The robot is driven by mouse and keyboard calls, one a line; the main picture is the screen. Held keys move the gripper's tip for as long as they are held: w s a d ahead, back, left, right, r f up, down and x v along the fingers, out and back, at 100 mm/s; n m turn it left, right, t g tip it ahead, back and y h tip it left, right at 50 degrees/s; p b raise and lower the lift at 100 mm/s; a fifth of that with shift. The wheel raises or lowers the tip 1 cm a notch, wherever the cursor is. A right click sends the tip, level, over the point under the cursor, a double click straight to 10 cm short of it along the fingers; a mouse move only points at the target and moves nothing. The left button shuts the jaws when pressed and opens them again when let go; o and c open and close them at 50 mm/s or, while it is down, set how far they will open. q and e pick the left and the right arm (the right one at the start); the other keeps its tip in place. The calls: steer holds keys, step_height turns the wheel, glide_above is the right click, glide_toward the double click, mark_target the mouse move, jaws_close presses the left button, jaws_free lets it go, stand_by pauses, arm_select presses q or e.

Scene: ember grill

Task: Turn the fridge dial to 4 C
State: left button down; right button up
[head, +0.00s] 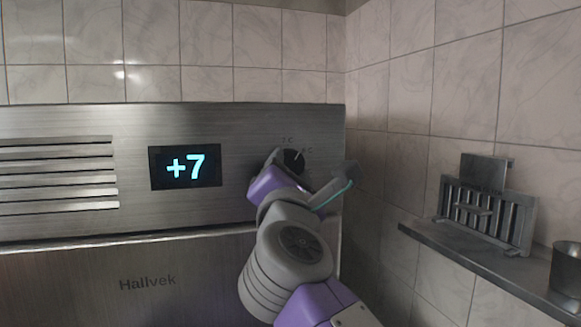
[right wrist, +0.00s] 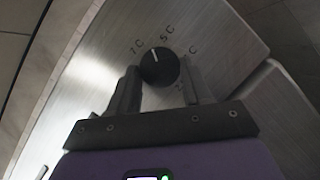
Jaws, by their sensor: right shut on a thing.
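The fridge dial (head: 294,158) is a round black knob on the steel front panel, right of the display (head: 186,166), which reads +7. In the right wrist view the dial (right wrist: 158,66) has a white pointer mark near its top, lying between the 7 C and 5 C labels. Further labels to the right are blurred or partly hidden. My right gripper (right wrist: 158,75) has one finger on each side of the dial and is shut on it. In the head view my right gripper (head: 288,167) partly covers the dial. My left gripper is not in view.
A vent grille (head: 55,175) is left of the display. At right, a wall shelf (head: 470,255) bears a dark metal rack (head: 487,215) and a metal cup (head: 566,270). A tiled wall stands close right of the fridge.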

steer(key=m+p, duration=0.1)
steer(key=m+g+h, duration=0.1)
steer(key=m, duration=0.1)
steer(key=m+p, duration=0.1)
steer(key=m, duration=0.1)
steer(key=shift+a+r+g+h+p, duration=0.1)
steer(key=shift+r+g+h+p, duration=0.2)
steer(key=shift+r, duration=0.1)
steer(key=m+p, duration=0.1)
steer(key=m+g+p, duration=0.1)
steer(key=m, duration=0.1)
steer(key=m+p, duration=0.1)
steer(key=shift+r+m+g, duration=0.25)
steer(key=shift+m+g, duration=0.05)
steer(key=shift+g, duration=0.1)
steer(key=m+g+p, duration=0.1)
steer(key=m, duration=0.1)
steer(key=m+p, duration=0.1)
steer(key=p, duration=0.1)
steer(key=shift+r+m+g+y, duration=0.2)
steer(key=shift+m+g+y, duration=0.2)
steer(key=shift+d+m+g+y+p, duration=0.2)
steer(key=shift+m+g+y+p, duration=0.5)
steer(key=shift+m+p, duration=0.7)
steer(key=o, duration=1.1)
steer(key=shift+c, duration=0.2)
